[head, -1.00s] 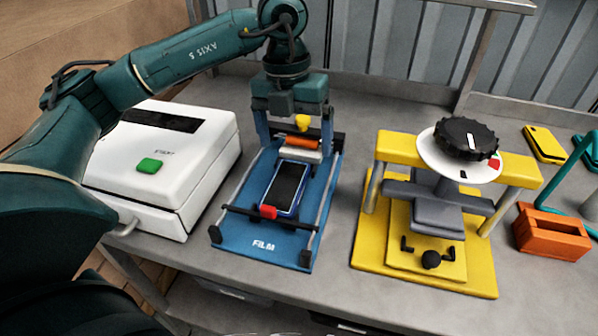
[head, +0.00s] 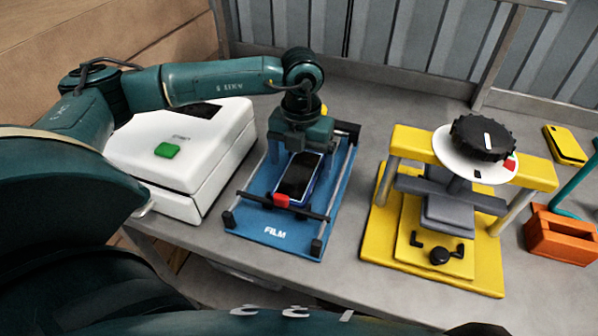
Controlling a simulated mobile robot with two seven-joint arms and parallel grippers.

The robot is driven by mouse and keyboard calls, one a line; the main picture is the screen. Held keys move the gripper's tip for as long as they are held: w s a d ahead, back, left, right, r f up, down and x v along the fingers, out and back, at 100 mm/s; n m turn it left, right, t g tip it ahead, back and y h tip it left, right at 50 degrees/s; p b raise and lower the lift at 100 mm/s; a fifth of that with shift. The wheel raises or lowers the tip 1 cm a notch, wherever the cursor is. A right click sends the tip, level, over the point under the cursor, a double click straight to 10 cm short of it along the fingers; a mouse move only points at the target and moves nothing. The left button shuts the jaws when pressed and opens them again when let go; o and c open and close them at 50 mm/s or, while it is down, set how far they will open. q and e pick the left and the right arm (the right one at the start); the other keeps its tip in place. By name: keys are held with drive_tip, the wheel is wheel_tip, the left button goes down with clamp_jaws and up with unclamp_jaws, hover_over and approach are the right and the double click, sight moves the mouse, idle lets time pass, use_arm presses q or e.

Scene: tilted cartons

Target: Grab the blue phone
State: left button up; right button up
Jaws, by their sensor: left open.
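The blue phone (head: 294,180) has a dark screen and blue edges. It lies flat on the blue film station (head: 250,213). A thin dark bar with a red block (head: 281,201) crosses its near end. My left gripper (head: 301,152) is open above the station, over the far end of the phone, which it partly hides. Its fingers are spread to either side. I cannot tell whether they touch the phone. My right gripper is not in view.
A white machine with a green button (head: 167,150) stands left of the film station. A yellow press with a black knob (head: 482,138) stands to the right. A yellow phone (head: 565,145) and an orange holder (head: 560,236) are at the far right. Bare table separates the station and press.

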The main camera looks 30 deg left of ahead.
use_arm(q)
drive_tip(key=shift+f, duration=0.65)
drive_tip(key=shift+c, duration=0.5)
drive_tip(key=c, duration=1.2)
drive_tip(key=shift+r, duration=0.15)
